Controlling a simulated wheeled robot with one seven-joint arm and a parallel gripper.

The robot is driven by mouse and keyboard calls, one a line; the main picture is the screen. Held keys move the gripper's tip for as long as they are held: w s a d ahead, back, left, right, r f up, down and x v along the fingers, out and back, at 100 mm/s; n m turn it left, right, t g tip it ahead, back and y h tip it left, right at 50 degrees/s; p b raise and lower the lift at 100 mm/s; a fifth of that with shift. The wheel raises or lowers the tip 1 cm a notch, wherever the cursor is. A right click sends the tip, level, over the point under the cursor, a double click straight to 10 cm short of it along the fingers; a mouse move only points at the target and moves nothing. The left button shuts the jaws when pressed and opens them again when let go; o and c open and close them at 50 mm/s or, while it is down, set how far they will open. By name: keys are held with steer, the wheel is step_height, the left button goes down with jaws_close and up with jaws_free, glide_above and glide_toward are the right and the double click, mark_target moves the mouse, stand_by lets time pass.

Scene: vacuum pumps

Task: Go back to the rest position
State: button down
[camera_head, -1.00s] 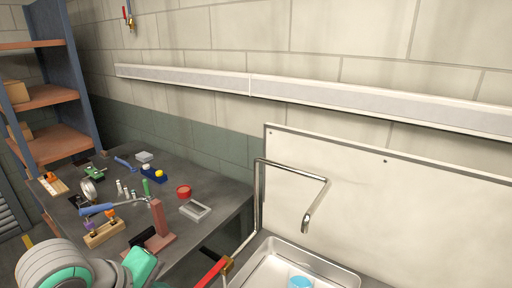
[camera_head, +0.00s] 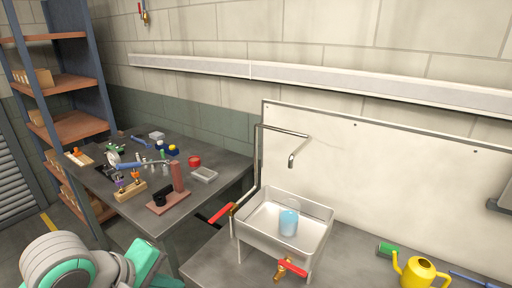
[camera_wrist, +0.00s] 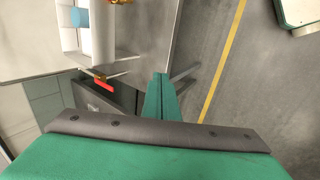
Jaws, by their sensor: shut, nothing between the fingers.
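My gripper (camera_wrist: 160,98) shows in the wrist view as two green fingers pressed together, with nothing between them. It hangs in free air above the floor, apart from the workbench and the sink. In the head view, white and teal parts of my arm fill the lower left corner, in front of the workbench (camera_head: 205,218). My fingertips cannot be made out there.
A sink (camera_head: 265,243) holds a blue cup (camera_head: 288,222). Red-handled valves (camera_head: 290,267) stick out near it. A yellow watering can (camera_head: 418,272) stands at right. Tools and a reddish pump stand (camera_head: 170,196) crowd the bench. Shelves (camera_head: 70,85) stand at left.

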steer(key=w+d+r+m+t+h, duration=0.1)
steer(key=w+d+t+h, duration=0.5)
steer(key=w+d, duration=0.65)
steer(key=s+d+f+n+t+y, duration=0.1)
steer(key=d+f+n+t+y, duration=0.2)
steer(key=d+f+t+y, duration=0.25)
steer(key=s+d+f+m+y, duration=0.15)
steer(key=s+f+y, duration=0.35)
steer(key=s+f, duration=1.3)
steer(key=s+a+f+m+g, duration=0.1)
steer(key=s+f+m, duration=0.1)
steer(key=s+m, duration=0.9)
steer(key=s+h, duration=0.1)
steer(key=s, duration=0.6)
steer(key=shift+s+a+m, duration=0.25)
steer(key=shift+a+m, duration=0.1)
